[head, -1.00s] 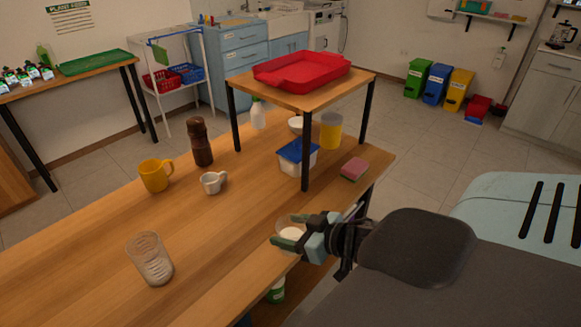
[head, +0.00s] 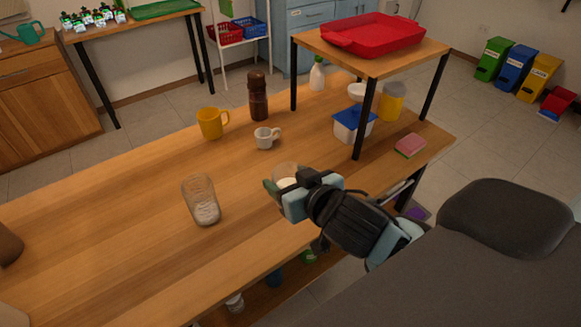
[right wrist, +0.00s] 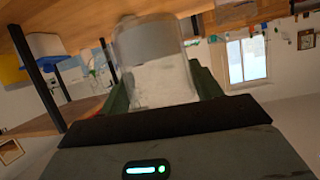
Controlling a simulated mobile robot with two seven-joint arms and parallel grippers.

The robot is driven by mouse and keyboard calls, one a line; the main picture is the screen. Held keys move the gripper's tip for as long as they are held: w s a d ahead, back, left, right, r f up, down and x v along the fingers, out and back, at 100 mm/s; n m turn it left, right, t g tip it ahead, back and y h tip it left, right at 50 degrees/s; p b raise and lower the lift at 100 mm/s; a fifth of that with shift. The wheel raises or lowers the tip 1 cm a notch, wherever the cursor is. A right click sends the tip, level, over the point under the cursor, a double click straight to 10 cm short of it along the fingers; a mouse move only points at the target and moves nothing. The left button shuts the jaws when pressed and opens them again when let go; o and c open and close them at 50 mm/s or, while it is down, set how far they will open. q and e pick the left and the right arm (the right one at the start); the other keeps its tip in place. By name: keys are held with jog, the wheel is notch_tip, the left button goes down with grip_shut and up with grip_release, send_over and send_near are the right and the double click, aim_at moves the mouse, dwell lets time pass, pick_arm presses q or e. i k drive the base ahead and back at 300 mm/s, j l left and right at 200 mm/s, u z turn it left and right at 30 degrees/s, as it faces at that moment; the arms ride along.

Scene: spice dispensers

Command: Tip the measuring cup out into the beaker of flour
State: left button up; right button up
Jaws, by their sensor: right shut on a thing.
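A clear cup with white contents (head: 287,173), which I take to be the measuring cup, is held in my right gripper (head: 280,190). The gripper is shut on it, and its fingers hide part of the cup. In the right wrist view the clear cup (right wrist: 155,65) sits between the green fingers, with white stuff inside. A clear beaker (head: 200,198) with a pale layer at its bottom, apparently the flour, stands on the wooden table to the left of the held cup. The two are apart. My left gripper is not in view.
Behind stand a small white cup (head: 266,138), a yellow mug (head: 212,123) and a brown bottle (head: 258,98). A raised shelf (head: 440,49) with a red tray (head: 372,35) stands at the back right, over a blue-lidded tub (head: 352,122). The table left of the beaker is largely clear.

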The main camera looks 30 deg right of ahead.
aim_at(197, 190)
jog(key=j, duration=0.65)
jog(key=i+j, duration=0.1)
jog(key=j, duration=1.25)
jog(key=i+u, duration=0.05)
